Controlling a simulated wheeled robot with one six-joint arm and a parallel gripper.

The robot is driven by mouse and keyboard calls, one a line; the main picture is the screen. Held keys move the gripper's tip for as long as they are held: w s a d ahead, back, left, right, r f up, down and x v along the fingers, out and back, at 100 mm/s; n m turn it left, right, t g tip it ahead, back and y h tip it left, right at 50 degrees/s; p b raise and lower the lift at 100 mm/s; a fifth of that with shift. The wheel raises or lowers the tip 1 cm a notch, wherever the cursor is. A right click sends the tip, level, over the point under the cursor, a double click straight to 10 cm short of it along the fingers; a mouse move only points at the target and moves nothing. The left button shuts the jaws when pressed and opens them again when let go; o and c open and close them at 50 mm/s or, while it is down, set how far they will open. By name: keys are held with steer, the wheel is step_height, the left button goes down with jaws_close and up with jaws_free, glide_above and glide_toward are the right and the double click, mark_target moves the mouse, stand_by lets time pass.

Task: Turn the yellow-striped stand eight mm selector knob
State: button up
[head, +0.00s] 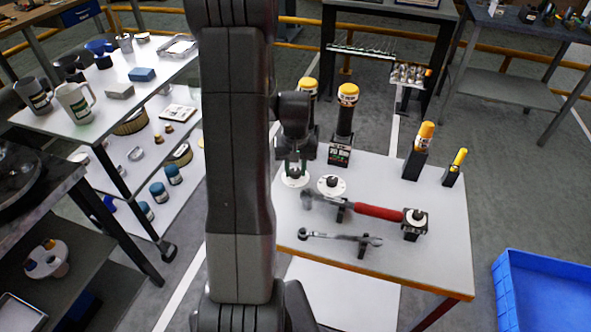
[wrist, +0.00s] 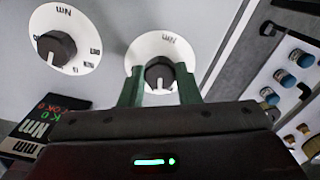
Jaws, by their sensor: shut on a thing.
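Two white round dials with dark selector knobs sit on the grey table. My gripper (head: 295,165) points down over the left dial (head: 293,181) in the head view. In the wrist view its green fingers (wrist: 160,88) are shut on that dial's dark knob (wrist: 160,73), one on each side. The knob has a white pointer line. The other dial (head: 332,188), also in the wrist view (wrist: 57,47), stands beside it and is untouched. A display block (head: 339,155) stands close behind. I cannot read an eight mm mark or make out yellow stripes on the gripped knob's stand.
Two dark tools with yellow tops (head: 347,95) stand behind the dials. A red-handled wrench (head: 375,211) and a smaller wrench (head: 335,236) rest on supports in front. Yellow-topped holders (head: 416,155) stand at the right. A blue crate (head: 545,290) is on the floor.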

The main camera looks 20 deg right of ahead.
mark_target(295, 171)
steer(key=shift+m, duration=1.5)
steer(key=o, duration=1)
step_height(295, 171, up, 14)
steer(key=shift+f, duration=0.1)
